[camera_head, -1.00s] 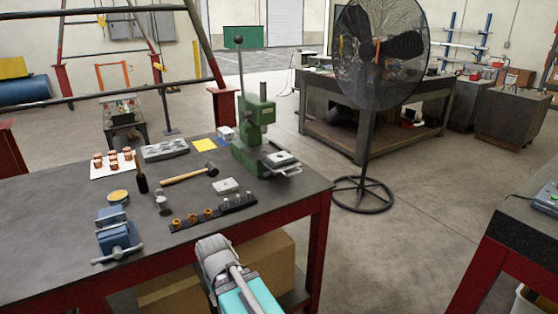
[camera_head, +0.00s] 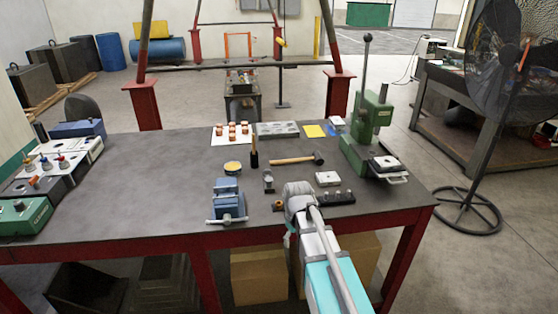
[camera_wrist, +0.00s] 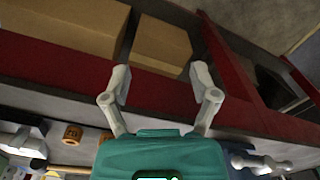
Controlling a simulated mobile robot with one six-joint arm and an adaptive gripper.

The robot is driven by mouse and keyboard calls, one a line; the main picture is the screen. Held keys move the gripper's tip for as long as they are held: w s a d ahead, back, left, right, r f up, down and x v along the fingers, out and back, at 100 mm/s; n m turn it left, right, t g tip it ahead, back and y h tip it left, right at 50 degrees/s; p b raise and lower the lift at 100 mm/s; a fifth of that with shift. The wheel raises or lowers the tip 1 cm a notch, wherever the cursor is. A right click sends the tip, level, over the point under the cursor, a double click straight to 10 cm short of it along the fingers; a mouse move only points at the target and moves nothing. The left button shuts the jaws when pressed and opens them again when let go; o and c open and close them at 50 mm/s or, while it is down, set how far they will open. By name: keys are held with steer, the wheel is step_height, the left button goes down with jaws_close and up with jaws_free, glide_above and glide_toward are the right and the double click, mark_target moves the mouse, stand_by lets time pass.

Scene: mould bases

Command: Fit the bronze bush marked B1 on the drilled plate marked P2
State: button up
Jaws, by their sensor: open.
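Two bushes (camera_wrist: 72,133) show at lower left in the wrist view. A pale plate (camera_head: 328,178) lies on the table behind the strip. Another pale plate (camera_head: 386,163) sits on the green press. I cannot read B1 or P2 anywhere. My gripper (camera_wrist: 160,78) is open and empty, its fingers spread over the red table edge in the wrist view.
A blue vise (camera_head: 227,198) stands at the front edge. A hammer (camera_head: 298,159), a grey block (camera_head: 277,129) and a white sheet (camera_head: 216,140) with copper pieces lie behind. The green press (camera_head: 372,125) stands at right. The table's left middle is clear.

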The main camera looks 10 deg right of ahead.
mark_target(279, 202)
steer(key=w+a+r+n+p, duration=0.2)
steer(key=w+r+n+p, duration=0.6)
steer(key=w+r+p, duration=0.5)
steer(key=w+r, duration=0.1)
steer(key=w, duration=0.3)
steer(key=shift+w+a+r+n, duration=0.25)
steer(key=shift+a+r+n, duration=0.05)
steer(key=shift+a+r, duration=0.1)
steer(key=shift+f, duration=0.15)
step_height(279, 202, down, 14)
steer(key=b, duration=1.3)
steer(key=shift+r, duration=0.25)
jaws_close()
steer(key=shift+r, duration=0.15)
